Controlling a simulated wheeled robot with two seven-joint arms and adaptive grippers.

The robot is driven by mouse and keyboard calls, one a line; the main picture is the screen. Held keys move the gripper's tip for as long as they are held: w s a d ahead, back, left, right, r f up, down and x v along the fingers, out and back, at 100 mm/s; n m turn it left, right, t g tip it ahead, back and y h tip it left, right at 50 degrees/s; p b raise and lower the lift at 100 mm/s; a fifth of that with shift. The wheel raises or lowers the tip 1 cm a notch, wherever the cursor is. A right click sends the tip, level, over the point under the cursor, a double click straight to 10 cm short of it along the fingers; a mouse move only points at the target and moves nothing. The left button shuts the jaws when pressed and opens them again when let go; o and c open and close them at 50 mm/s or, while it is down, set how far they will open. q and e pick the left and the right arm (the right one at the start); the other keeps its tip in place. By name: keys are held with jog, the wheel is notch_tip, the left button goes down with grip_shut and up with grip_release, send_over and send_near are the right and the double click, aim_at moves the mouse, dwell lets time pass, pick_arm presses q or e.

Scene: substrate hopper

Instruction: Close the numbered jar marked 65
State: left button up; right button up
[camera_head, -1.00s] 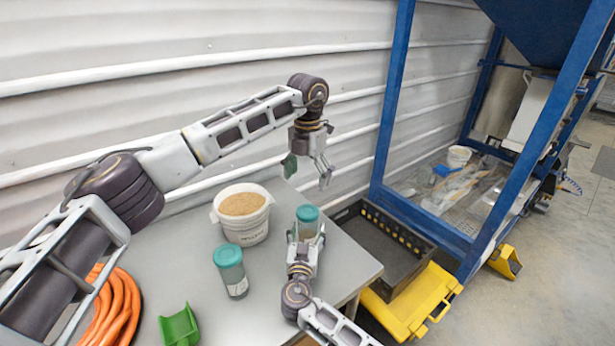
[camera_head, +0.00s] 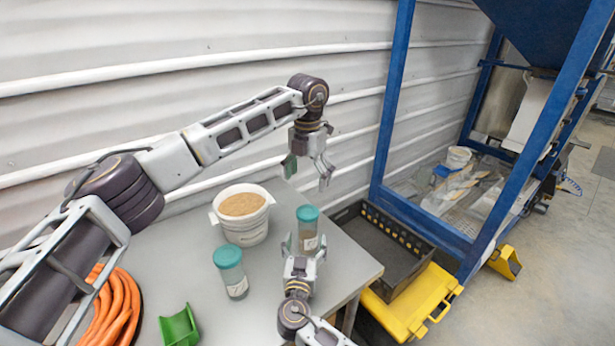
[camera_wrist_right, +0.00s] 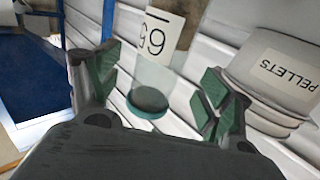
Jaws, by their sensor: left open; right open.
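The jar marked 65 (camera_head: 308,234) stands upright on the grey table with a teal lid (camera_head: 307,213) on top. In the right wrist view, which is upside down, its label (camera_wrist_right: 155,32) and lid (camera_wrist_right: 147,101) show between the fingers; whether the lid is fully tight cannot be told. My right gripper (camera_head: 304,244) is open and empty, just on the near side of the jar. My left gripper (camera_head: 308,170) is open and empty, raised in front of the wall behind the table. A second teal-lidded jar (camera_head: 233,276) stands to the left, its number unreadable.
A white pellets bucket (camera_head: 244,226) stands behind the jars, and shows in the right wrist view (camera_wrist_right: 275,75). A black crate (camera_head: 382,257) and a blue frame (camera_head: 390,100) stand beyond the table's right edge.

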jog(key=shift+s+a, duration=0.25)
jog(key=shift+s, duration=1.7)
jog(key=shift+s+a, duration=0.2)
jog(key=shift+s, duration=1.7)
jog(key=shift+d, duration=0.1)
